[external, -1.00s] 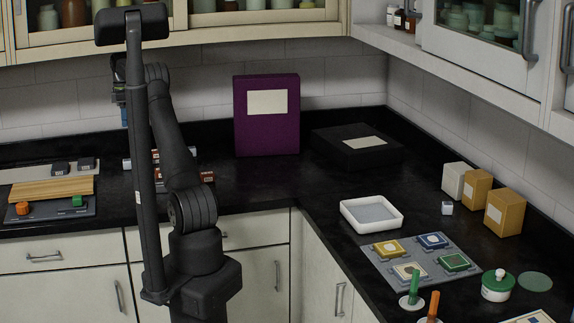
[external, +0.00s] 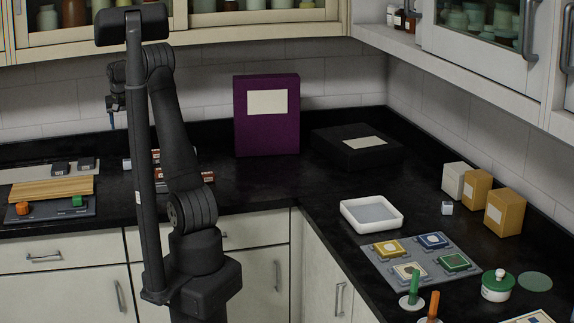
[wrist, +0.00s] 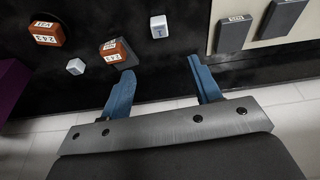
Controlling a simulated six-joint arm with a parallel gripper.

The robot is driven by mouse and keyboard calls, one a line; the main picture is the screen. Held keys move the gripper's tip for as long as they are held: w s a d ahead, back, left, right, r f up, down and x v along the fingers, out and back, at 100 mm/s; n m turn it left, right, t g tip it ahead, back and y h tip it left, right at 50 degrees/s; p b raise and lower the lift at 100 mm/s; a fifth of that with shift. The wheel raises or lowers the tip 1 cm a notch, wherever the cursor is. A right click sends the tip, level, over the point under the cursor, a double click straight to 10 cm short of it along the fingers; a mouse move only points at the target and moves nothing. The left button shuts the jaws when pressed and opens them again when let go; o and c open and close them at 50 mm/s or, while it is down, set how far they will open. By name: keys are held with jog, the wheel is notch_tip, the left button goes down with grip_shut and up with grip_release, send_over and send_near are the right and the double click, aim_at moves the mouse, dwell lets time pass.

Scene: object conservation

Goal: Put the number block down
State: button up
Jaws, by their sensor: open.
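My gripper (wrist: 163,88) has its two blue fingers spread, with nothing between them. In the external view my gripper (external: 111,121) is above the back left counter, partly behind my arm. In the wrist view a white block marked 1 (wrist: 159,27) lies on the dark counter beyond the fingertips. A red-brown block with a number label (wrist: 116,52) sits beside the left finger, on or against a grey piece. Another red-brown block, labelled 243 (wrist: 46,34), lies farther left. A small white block (wrist: 75,67) lies between them. I cannot tell which is the task's number block.
Two dark grey blocks (wrist: 235,34) (wrist: 281,19) lie on a pale board (wrist: 262,30) at the right. A purple upright box (external: 266,128) and a flat black box (external: 330,147) stand on the counter. A white tray (external: 347,218) is on the right counter.

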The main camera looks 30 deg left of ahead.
aim_at(127, 160)
jog(key=shift+m, duration=0.5)
jog(key=x, duration=1.7)
jog(key=shift+w+f, duration=0.1)
jog(key=shift+f, duration=0.1)
jog(key=c, duration=1.1)
jog(key=shift+r, duration=0.15)
jog(key=shift+r, duration=0.3)
jog(key=r, duration=0.3)
jog(key=shift+w+d+r, duration=0.1)
jog(key=shift+d+r, duration=0.1)
jog(key=shift+r, duration=0.15)
jog(key=w+d+r, duration=0.1)
jog(key=d+r, duration=0.1)
jog(key=d, duration=0.1)
jog(key=w+d+r, duration=0.2)
jog(key=d, duration=0.1)
jog(key=w+d+r, duration=0.2)
jog(key=d, duration=0.2)
jog(key=shift+r, duration=0.25)
